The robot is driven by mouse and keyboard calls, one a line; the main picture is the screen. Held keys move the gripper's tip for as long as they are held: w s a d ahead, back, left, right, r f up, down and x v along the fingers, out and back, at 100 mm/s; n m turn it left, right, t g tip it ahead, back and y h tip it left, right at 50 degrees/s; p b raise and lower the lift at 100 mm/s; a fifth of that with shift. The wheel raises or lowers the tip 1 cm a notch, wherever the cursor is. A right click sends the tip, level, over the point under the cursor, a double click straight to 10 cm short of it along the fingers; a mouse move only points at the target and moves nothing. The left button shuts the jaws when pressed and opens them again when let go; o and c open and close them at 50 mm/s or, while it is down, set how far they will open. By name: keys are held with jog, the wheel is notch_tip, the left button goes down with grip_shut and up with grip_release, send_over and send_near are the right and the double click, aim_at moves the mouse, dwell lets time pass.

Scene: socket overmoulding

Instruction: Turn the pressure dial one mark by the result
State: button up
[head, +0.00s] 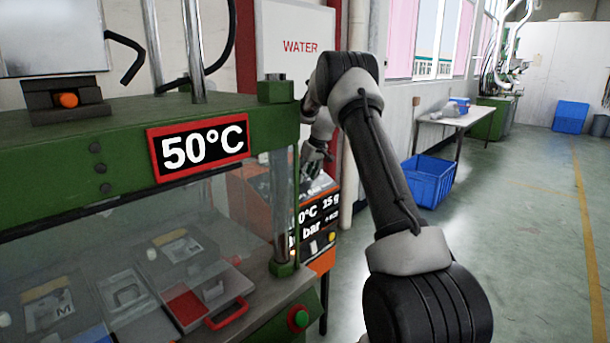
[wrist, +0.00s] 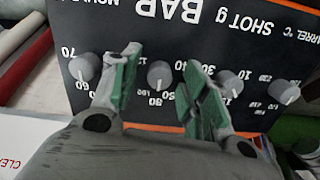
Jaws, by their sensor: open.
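My gripper (wrist: 158,68) is open in the wrist view, its two green-padded fingers in front of a dark control panel (wrist: 130,25). The panel lettering appears upside down. The grey round pressure dial (wrist: 160,75), on the BAR part of the panel, shows in the gap between the fingers. I cannot tell whether the fingers touch it, and its pointer setting is too small to read surely. In the head view my gripper (head: 318,155) is at the top of the orange machine (head: 323,262), whose readout (head: 310,222) is partly hidden; "25 g" and "bar" show.
Other dials flank the pressure dial: one at left (wrist: 85,66), two at right (wrist: 229,84) (wrist: 285,92). A green press (head: 80,205) with a 50°C sign (head: 200,147) stands close at left. Floor at right is clear near a blue crate (head: 428,182).

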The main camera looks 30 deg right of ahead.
jog(key=shift+w+f, duration=0.1)
jog(key=shift+f, duration=0.1)
grip_shut()
jog(key=shift+m, duration=0.3)
jog(key=m, duration=0.3)
jog(key=shift+m, duration=2)
jog(key=shift+y, duration=0.3)
